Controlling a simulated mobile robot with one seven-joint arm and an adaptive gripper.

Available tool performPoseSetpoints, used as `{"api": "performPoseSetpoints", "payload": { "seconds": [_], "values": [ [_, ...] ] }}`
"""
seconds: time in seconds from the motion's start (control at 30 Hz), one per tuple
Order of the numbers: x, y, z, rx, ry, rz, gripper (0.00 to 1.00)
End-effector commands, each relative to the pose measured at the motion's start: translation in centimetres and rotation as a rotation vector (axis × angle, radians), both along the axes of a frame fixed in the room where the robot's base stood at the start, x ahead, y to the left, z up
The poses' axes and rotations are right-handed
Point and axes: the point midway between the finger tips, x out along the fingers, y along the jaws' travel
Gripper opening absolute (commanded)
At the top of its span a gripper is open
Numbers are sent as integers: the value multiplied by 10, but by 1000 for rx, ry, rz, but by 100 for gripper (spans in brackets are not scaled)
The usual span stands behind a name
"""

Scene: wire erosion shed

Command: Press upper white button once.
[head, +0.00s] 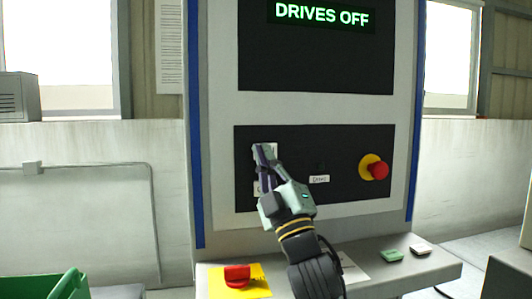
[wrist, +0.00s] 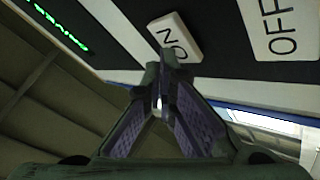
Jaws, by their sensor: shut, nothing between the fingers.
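The upper white button (head: 274,150) is on the left of the dark control panel, mostly hidden behind my gripper (head: 262,154). In the wrist view it is a white block (wrist: 174,36) marked ON. My gripper (wrist: 166,62) is shut and empty, its fingertips at the near edge of the ON button; I cannot tell whether they touch it. The lower white button (head: 257,187) is partly hidden by my fingers; in the wrist view it reads OFF (wrist: 280,28). The screen (head: 321,15) above shows DRIVES OFF in green.
A red mushroom knob (head: 378,170) on a yellow base is at the panel's right. A small label (head: 319,179) sits mid-panel. On the shelf below are a red knob (head: 237,273) on a yellow plate, a green block (head: 391,255) and a white block (head: 420,249).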

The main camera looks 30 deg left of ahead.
Motion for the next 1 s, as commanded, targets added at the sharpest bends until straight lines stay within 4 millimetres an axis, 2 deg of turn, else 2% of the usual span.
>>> {"api": "performPoseSetpoints", "payload": {
  "seconds": [1.0],
  "values": [
    [5, 6, 0, 0, 1, -1, 0]
  ]
}}
